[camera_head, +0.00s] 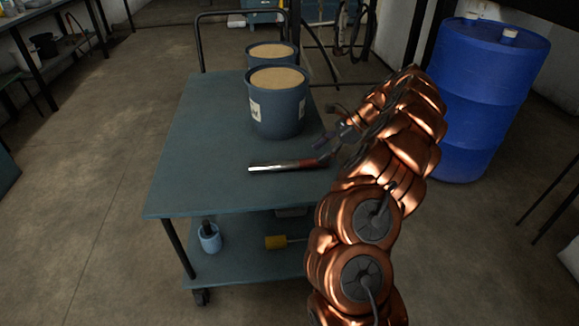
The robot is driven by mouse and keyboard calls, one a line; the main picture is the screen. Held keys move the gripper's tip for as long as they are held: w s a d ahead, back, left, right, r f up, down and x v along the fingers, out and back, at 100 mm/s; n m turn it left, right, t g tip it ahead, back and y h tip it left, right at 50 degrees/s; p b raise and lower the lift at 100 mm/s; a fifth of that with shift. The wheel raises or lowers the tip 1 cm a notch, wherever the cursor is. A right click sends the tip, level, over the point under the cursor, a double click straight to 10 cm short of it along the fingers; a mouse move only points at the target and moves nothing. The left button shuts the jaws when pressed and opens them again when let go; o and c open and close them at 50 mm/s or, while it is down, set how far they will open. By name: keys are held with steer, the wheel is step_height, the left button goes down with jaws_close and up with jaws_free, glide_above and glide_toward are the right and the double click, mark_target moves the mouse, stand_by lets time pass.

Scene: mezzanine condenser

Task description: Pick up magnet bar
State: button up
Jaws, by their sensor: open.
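The magnet bar (270,168) lies flat on the top of a blue-grey cart (185,170). It looks like a slim metallic bar with a reddish section toward its right end. My gripper (322,150) hangs just above and beside the bar's right end, at the tip of my copper-coloured arm. The gripper is open and looks empty. Its fingertips are small and dark here, and I cannot tell whether one touches the bar. My arm hides the right side of the cart top.
A blue drum (487,80) stands to the right. The lower shelf (245,262) holds small items. The cart top's left is clear.

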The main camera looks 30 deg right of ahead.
mark_target(306, 159)
steer(key=shift+w+r+b+x, duration=0.15)
steer(key=shift+b+x, duration=0.2)
steer(key=shift+x, duration=1.1)
steer(key=shift+w+r+b+x, duration=0.15)
steer(key=shift+b+x, duration=0.15)
steer(key=shift+x, duration=1.15)
steer(key=shift+a, duration=0.15)
steer(key=shift+c, duration=0.3)
jaws_close()
